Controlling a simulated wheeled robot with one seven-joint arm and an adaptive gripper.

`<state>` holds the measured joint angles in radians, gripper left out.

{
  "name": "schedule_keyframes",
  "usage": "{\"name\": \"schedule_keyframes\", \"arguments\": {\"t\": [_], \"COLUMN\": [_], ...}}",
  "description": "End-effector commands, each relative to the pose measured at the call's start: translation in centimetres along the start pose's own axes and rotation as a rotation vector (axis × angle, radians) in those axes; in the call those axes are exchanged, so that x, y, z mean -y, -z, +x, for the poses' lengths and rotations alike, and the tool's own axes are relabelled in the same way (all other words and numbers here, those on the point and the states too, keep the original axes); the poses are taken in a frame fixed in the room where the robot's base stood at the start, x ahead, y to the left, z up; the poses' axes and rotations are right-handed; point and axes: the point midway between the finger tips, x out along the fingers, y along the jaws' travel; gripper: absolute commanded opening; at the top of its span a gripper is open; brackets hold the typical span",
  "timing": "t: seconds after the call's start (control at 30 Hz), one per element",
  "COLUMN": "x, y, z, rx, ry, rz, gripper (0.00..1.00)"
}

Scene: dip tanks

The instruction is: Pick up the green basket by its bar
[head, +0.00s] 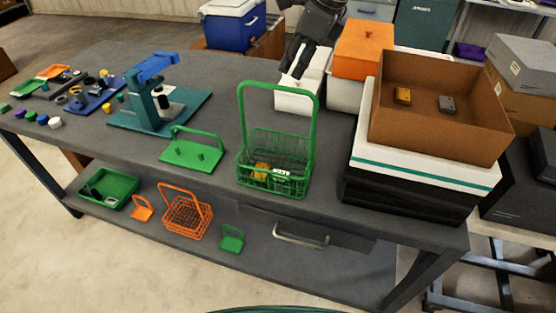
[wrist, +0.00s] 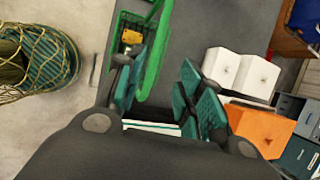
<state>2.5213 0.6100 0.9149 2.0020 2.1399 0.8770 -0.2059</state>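The green basket (head: 272,186) is a wire basket standing upright on the grey bench, with a tall green bar (head: 279,87) arching over it. A yellow block (head: 261,170) and a pale labelled piece (head: 281,172) are inside. My gripper (head: 293,62) is just above and behind the top of the bar in the head view. In the wrist view my gripper (wrist: 165,95) has its fingers spread apart and empty. There the bar (wrist: 157,55) shows close to the left finger, and the basket (wrist: 130,22) is partly cut off at the top.
White boxes (head: 300,92) stand behind the basket, beside an orange box (head: 363,48). A brown carton (head: 438,130) sits on a stack to the right. A green stand (head: 192,152) is left of the basket. A netted teal bin (wrist: 50,58) shows in the wrist view.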

Motion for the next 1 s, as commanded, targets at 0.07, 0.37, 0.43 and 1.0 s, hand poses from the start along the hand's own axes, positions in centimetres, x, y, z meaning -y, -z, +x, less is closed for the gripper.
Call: {"name": "schedule_keyframes", "arguments": {"t": [0.07, 0.37, 0.43, 1.0], "x": [-0.1, 0.0, 0.0, -0.5], "y": [-0.1, 0.0, 0.1, -0.3], "z": [1.0, 4.3, 4.6, 9.6], "rx": [-0.003, -0.002, -0.002, -0.003], "ry": [-0.002, 0.000, 0.000, 0.000], "rz": [-0.002, 0.001, 0.001, 0.001], "gripper": [0.37, 0.37, 0.37, 0.37]}}
